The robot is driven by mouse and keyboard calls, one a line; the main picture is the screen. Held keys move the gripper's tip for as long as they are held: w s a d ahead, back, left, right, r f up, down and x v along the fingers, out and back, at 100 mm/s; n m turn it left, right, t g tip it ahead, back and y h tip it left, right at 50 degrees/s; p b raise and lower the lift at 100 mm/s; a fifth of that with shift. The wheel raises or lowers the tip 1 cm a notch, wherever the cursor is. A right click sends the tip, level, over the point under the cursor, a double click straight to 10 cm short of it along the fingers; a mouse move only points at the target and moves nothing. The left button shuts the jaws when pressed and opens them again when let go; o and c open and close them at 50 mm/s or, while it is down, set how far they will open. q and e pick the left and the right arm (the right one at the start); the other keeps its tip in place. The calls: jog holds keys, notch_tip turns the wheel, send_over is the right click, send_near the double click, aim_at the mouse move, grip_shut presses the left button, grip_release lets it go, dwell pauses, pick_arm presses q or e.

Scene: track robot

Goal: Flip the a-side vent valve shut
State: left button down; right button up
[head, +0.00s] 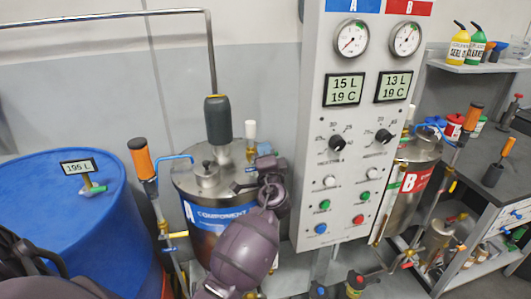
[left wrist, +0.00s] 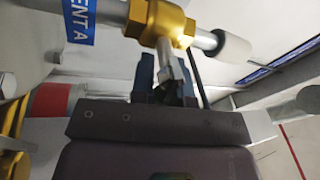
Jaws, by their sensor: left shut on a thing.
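The a-side vent valve shows large in the left wrist view as a brass body (left wrist: 160,20) on a metal pipe, beside a blue "VENT A" label (left wrist: 78,20). A white cap (left wrist: 232,46) ends the pipe. A metal lever (left wrist: 167,58) sticks out crosswise from the brass body, down between my fingers. My left gripper (left wrist: 166,82) is shut on this lever. In the head view my left gripper (head: 258,172) is at the lid of the component A tank (head: 190,183), just below the white-capped vent pipe (head: 250,130); the lever is hidden there. My right gripper is not in view.
A grey control panel (head: 312,120) stands close right of my left arm. A tall pipe with a dark grip (head: 218,120) rises from the tank lid. An orange-handled part (head: 140,158) and a blue drum (head: 60,225) are to the left.

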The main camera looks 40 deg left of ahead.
pick_arm(q)
jog(key=shift+f+m, duration=0.15)
jog(key=shift+m, duration=0.35)
jog(key=shift+f+m+t+h+p, duration=0.2)
jog(key=shift+m+t+h+p, duration=0.15)
jog(key=shift+m+p, duration=0.4)
jog(key=shift+w+f+m+h, duration=0.15)
jog(key=shift+m+h, duration=0.1)
jog(key=shift+m, duration=0.4)
jog(key=shift+f, duration=0.1)
jog(key=c, duration=1.1)
grip_release()
jog(key=shift+d, duration=0.1)
